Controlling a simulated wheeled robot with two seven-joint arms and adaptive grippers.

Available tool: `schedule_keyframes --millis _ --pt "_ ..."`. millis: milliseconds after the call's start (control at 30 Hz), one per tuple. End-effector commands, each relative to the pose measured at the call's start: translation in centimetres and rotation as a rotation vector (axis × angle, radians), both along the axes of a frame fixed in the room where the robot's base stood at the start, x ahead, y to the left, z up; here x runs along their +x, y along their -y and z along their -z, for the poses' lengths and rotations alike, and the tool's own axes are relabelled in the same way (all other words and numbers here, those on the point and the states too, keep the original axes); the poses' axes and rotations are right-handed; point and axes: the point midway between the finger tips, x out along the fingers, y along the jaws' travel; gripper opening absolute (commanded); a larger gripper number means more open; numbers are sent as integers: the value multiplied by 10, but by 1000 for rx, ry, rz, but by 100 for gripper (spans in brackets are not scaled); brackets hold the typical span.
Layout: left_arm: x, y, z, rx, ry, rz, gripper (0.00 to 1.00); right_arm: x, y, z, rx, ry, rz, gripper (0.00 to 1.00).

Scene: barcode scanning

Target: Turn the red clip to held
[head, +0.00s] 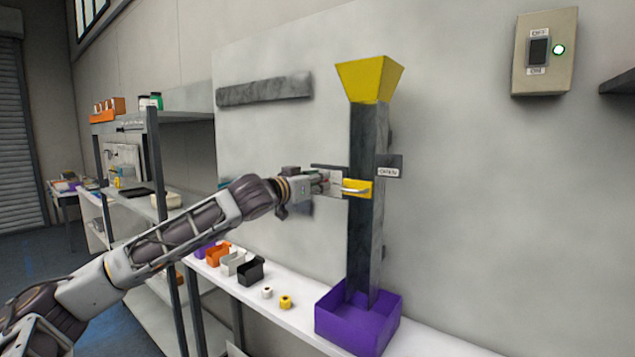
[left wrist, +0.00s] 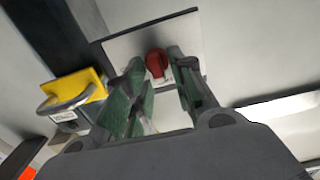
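The red clip (left wrist: 156,63) is a small red knob on a pale plate (left wrist: 128,45), seen in the left wrist view. My left gripper (left wrist: 158,68) is open, with one green-padded finger on each side of the clip. I cannot tell whether either finger touches it. In the head view, my left gripper (head: 326,182) is at the left side of the dark upright chute (head: 365,230), where the clip cannot be made out clearly. I cannot read any held marking. My right gripper is not in view.
A yellow slide with a metal handle (head: 357,188) is on the chute, close to the gripper; it also shows in the wrist view (left wrist: 80,90). A yellow funnel (head: 369,78) tops the chute and a purple bin (head: 345,325) stands below. Small boxes line the white shelf (head: 300,318).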

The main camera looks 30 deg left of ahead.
Motion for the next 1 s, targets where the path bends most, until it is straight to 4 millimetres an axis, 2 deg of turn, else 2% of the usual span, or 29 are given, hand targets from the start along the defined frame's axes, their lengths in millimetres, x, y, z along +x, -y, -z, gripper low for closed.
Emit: schedule_keyframes --millis 467,767,1000 --pt "0 1 0 69 2 -1 1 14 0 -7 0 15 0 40" --pt "0 3 0 260 16 0 1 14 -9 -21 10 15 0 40" --pt "0 5 1 479 33 1 1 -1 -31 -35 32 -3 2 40"
